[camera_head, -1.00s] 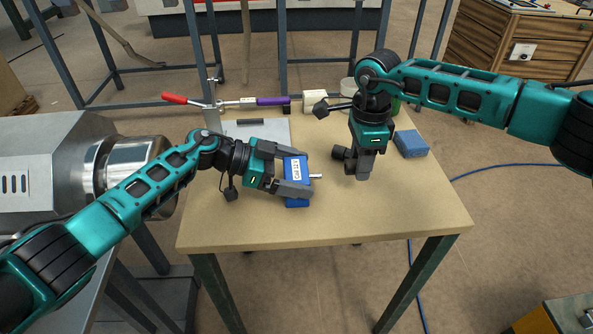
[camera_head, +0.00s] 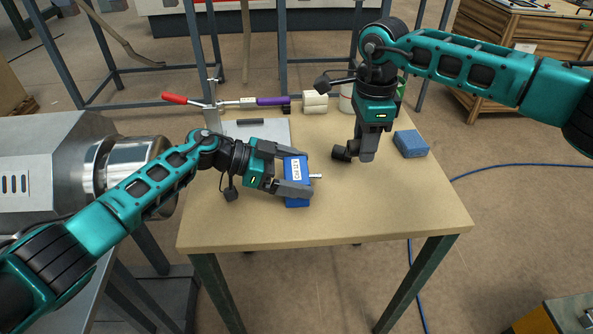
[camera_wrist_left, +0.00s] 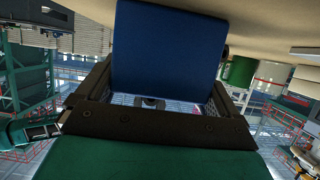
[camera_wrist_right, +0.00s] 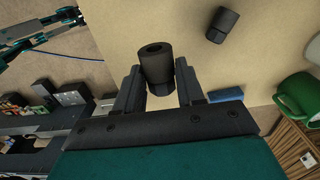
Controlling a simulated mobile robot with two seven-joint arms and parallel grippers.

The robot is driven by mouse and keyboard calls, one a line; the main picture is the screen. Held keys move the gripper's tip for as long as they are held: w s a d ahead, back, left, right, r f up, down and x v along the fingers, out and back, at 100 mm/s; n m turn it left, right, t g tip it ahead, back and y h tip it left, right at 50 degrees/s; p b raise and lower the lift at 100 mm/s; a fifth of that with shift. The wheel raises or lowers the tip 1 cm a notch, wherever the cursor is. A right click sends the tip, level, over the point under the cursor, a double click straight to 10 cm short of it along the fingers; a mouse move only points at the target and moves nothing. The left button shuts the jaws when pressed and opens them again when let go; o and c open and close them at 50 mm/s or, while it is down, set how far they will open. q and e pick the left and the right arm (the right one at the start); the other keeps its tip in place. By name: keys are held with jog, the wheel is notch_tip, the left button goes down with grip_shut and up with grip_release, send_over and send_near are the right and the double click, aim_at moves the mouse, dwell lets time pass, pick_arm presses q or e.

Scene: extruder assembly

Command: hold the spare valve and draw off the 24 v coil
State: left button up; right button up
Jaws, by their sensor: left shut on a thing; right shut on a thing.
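My left gripper (camera_head: 293,173) is shut on a blue block (camera_head: 297,197) with a white label, too small to read surely. A short silver pin (camera_head: 316,176) sticks out from the block's right side. The block's blue face (camera_wrist_left: 168,45) fills the space between the jaws in the left wrist view. My right gripper (camera_wrist_right: 160,92) is shut on a short black hollow cylinder (camera_wrist_right: 156,62). Its round open end shows in the right wrist view. A similar black cylinder (camera_wrist_right: 222,25) lies apart on the table; in the head view (camera_head: 340,154) it is left of my right gripper (camera_head: 362,152).
A blue block (camera_head: 410,143) lies at the table's right edge. A grey tray (camera_head: 265,131), a red-and-purple-handled tool (camera_head: 272,101), white rolls (camera_head: 315,102) and a green mug (camera_wrist_right: 302,97) are toward the back. The table's (camera_head: 400,205) front right is bare.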

pick_arm(q)
jog(key=o, duration=0.8)
